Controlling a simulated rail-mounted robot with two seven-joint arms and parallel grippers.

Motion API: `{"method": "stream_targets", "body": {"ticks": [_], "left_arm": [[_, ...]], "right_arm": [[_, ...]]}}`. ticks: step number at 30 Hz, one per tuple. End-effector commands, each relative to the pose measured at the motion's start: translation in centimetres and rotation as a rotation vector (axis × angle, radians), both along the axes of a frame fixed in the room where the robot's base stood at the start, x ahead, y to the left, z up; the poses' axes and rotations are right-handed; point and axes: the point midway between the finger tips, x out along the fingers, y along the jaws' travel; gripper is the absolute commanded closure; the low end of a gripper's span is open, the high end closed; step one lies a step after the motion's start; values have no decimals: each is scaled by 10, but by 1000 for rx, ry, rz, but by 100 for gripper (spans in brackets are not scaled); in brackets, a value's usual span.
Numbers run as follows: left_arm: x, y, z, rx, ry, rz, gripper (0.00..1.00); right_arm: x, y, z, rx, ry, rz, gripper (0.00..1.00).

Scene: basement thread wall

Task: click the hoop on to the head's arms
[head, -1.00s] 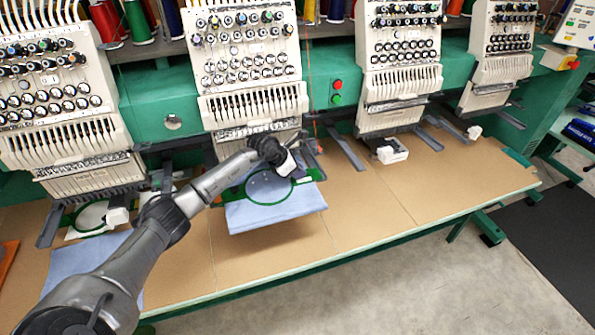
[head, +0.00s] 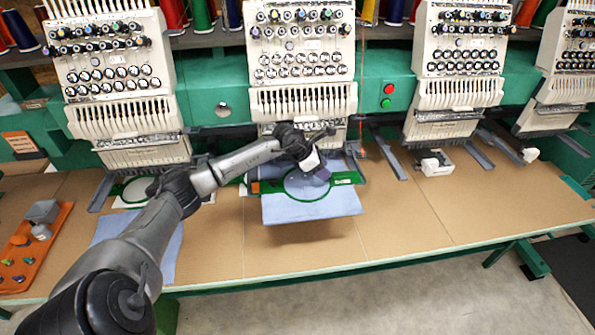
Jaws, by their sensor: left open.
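The green hoop (head: 283,201) holds a light blue cloth (head: 312,208) below the second embroidery head (head: 303,60) from the left. The hoop lies at that head's dark arms (head: 357,160). I cannot tell whether it is seated on them. My left gripper (head: 318,172) is open above the hoop's far right part, close to its green rim. I cannot tell whether it touches it. My right gripper is not in view.
Another hoop (head: 136,190) with blue cloth sits under the leftmost head, partly behind my arm. An orange tray (head: 38,235) with small items lies at the left. The tan table (head: 430,215) is clear to the right. Red and green buttons (head: 387,96) sit on the green beam.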

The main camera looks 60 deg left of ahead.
Motion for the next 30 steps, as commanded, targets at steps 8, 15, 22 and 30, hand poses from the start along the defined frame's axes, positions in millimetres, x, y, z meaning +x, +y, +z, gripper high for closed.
{"method": "stream_targets", "body": {"ticks": [8,15,22,30], "left_arm": [[-38,15,-2,3,4,1,57],[-61,23,-2,2,4,1,57],[-73,28,-1,0,1,1,57],[-80,30,0,-1,0,1,57]], "right_arm": [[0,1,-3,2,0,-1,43],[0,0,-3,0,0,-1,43],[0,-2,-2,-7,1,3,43],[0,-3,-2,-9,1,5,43]]}}
